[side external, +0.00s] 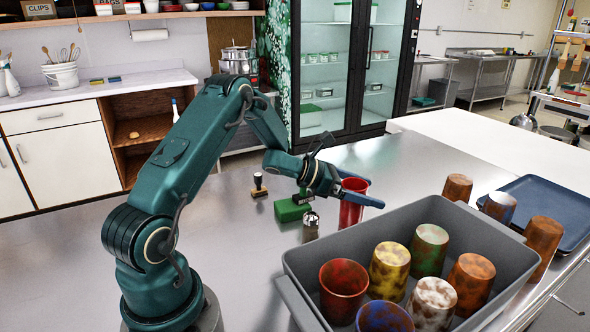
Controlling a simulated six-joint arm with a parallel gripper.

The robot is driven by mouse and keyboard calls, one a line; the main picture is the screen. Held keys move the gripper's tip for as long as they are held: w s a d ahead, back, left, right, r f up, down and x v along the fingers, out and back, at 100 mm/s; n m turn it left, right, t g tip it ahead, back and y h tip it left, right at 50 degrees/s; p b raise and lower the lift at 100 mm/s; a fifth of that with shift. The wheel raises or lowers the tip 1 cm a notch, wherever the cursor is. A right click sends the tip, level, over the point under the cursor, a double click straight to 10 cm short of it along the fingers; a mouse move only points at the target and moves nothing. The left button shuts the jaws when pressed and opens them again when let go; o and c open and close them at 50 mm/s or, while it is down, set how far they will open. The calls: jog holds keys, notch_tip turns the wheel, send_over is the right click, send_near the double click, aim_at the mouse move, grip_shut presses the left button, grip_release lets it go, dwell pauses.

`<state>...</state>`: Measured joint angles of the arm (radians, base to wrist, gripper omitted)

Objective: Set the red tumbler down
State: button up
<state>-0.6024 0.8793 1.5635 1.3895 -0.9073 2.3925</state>
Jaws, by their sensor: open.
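The red tumbler (350,216) stands upright on the steel counter, just behind the grey bin's left corner. My gripper (368,193) is open, with its blue fingers at the tumbler's upper part. One finger crosses in front of it and the other lies mostly hidden behind it. I cannot tell whether either finger touches the wall. The tumbler's base appears to be on the counter, and its rim shows above the fingers.
A grey bin (300,262) holds several mottled tumblers, one of them dark red (343,288). Brown tumblers (457,187) stand behind it near a blue tray (565,195). A green block (291,210), a metal item (311,226) and a stamp (259,186) sit left of the tumbler.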

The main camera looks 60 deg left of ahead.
jog(key=shift+r, duration=0.2)
jog(key=v, duration=1.2)
notch_tip(320, 180, up, 10)
jog(key=w+n+y, duration=0.2)
jog(key=n+y, duration=0.7)
jog(key=n, duration=1.1)
jog(key=s+d+f+n+g+h, duration=0.2)
jog(key=s+d+n+g, duration=0.1)
jog(key=s+d+n, duration=0.5)
jog(key=s+d+f+n+g+h, duration=0.2)
jog(key=s+d+f+n+g, duration=0.1)
jog(key=s+d+n, duration=0.6)
jog(key=s+n+g, duration=0.1)
jog(key=s+n, duration=0.1)
jog(key=n, duration=0.1)
jog(key=shift+s+f+n, duration=0.2)
jog(key=shift+s+n, duration=0.1)
